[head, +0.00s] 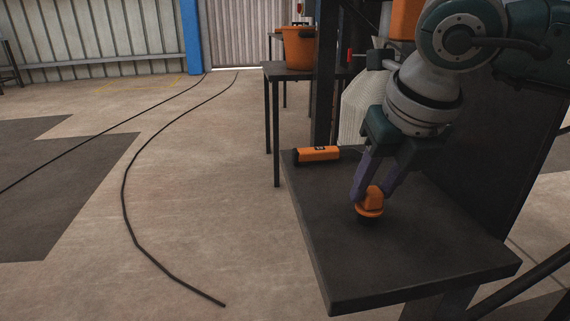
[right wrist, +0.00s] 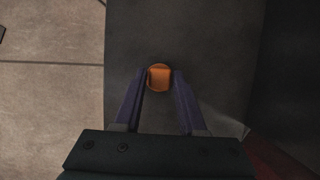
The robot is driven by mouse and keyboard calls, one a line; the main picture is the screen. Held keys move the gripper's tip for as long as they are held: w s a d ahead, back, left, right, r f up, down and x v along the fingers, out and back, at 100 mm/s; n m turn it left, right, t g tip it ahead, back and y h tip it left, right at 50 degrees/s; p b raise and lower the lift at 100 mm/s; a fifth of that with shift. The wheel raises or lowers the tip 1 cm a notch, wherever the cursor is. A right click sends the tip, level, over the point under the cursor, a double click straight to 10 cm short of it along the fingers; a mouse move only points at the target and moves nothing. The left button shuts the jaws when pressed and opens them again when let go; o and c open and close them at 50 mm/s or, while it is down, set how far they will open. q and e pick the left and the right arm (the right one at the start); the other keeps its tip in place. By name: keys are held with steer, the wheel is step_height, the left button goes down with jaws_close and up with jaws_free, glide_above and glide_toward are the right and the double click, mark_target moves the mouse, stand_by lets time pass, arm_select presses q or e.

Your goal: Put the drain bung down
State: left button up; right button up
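The drain bung (head: 369,202) is orange with a flange and a darker lower end. It is upright at the dark table top (head: 420,255), with its lower end close to the surface; I cannot tell whether it touches. My right gripper (head: 371,193) is around the bung's upper part, its purple fingers on either side. In the right wrist view the bung (right wrist: 159,77) sits between the two fingertips (right wrist: 160,78), which close on its sides. My left gripper is in neither view.
An orange and black tool (head: 318,154) lies at the table's far left corner. An orange bucket (head: 299,47) stands on another table behind. Dark cables (head: 126,215) run over the floor at left. The table's front and right are clear.

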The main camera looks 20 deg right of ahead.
steer(key=o, duration=0.3)
